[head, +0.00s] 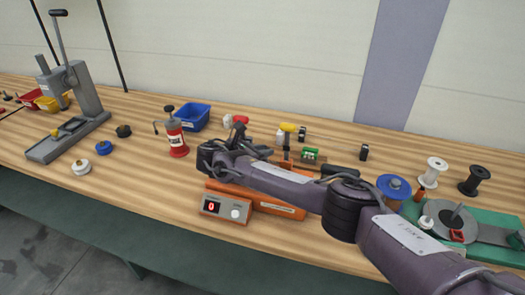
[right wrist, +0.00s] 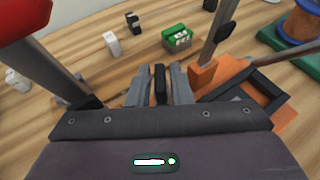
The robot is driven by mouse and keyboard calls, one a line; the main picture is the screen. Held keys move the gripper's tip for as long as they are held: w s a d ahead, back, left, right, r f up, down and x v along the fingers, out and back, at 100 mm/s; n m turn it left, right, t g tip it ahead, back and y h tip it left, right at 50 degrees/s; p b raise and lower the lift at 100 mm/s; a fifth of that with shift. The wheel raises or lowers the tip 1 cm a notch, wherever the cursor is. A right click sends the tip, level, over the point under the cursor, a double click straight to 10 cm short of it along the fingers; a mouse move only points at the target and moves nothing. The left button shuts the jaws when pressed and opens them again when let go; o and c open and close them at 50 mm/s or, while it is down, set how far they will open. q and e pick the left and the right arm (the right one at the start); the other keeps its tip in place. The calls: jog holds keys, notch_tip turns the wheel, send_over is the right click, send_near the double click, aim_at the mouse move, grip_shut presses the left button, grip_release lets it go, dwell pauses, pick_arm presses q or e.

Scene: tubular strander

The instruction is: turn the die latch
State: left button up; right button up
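My right arm reaches across the orange machine (head: 282,208) from the lower right, and its gripper (head: 243,138) is at the machine's far left side. In the right wrist view the two grey fingers of the right gripper (right wrist: 158,82) stand apart. A small upright black piece (right wrist: 160,84) shows between them, with a visible gap on each side. I cannot tell whether this piece is the die latch. Part of the orange machine (right wrist: 252,112) shows to the right of the fingers. My arm hides much of the machine in the head view. My left gripper is not in view.
A red-headed lever (head: 239,120), a yellow-handled tool (head: 288,128) and a green block (head: 310,155) are close behind. Spools (head: 433,171) stand at the right.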

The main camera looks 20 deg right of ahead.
jog(key=shift+o, duration=1.3)
jog(key=b+v, duration=0.1)
jog(key=v, duration=0.5)
jog(key=shift+a+b, duration=0.3)
jog(key=shift+b, duration=0.1)
jog(key=shift+s+a+r, duration=0.3)
jog(key=shift+s+a, duration=0.05)
jog(key=shift+a, duration=0.15)
jog(key=b, duration=0.3)
jog(key=a+b, duration=0.1)
jog(key=b, duration=0.3)
jog(key=shift+s+a+f, duration=0.1)
jog(key=shift+s+f, duration=0.1)
jog(key=shift+f, duration=0.2)
jog(key=shift+r, duration=0.15)
jog(key=shift+w+d, duration=0.15)
jog(key=shift+d, duration=0.25)
jog(key=p+x, duration=0.1)
jog(key=x, duration=0.5)
jog(key=shift+w+d, duration=0.1)
jog(key=shift+d, duration=0.2)
